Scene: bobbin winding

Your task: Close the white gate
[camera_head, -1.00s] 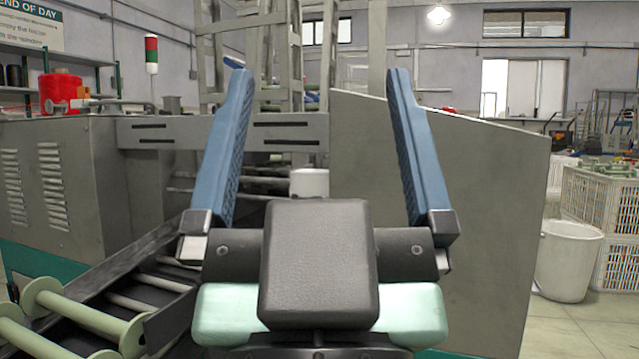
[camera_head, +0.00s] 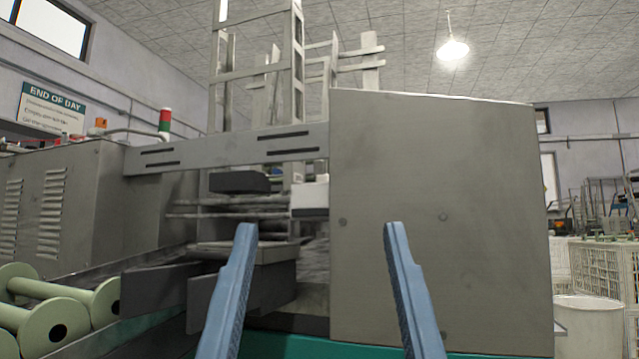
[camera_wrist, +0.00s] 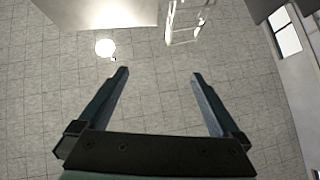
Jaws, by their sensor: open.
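A small white block (camera_head: 310,199), which may be the white gate, shows in the head view at the left edge of the large grey panel. Part of it seems hidden behind that panel, and I cannot tell whether it stands open or closed. My gripper (camera_head: 319,229) is open and empty, its two blue fingers pointing up in the low middle of the head view. The fingertips appear just below the white block, apart from it as far as I can tell. In the wrist view my gripper (camera_wrist: 158,75) is open against the ceiling.
The large grey panel (camera_head: 440,210) fills the right of the machine. Dark plates (camera_head: 240,300) and pale green bobbins (camera_head: 60,310) lie at lower left. A grey cabinet (camera_head: 60,210) stands at left. A white bin (camera_head: 590,325) and crates (camera_head: 600,270) stand at right.

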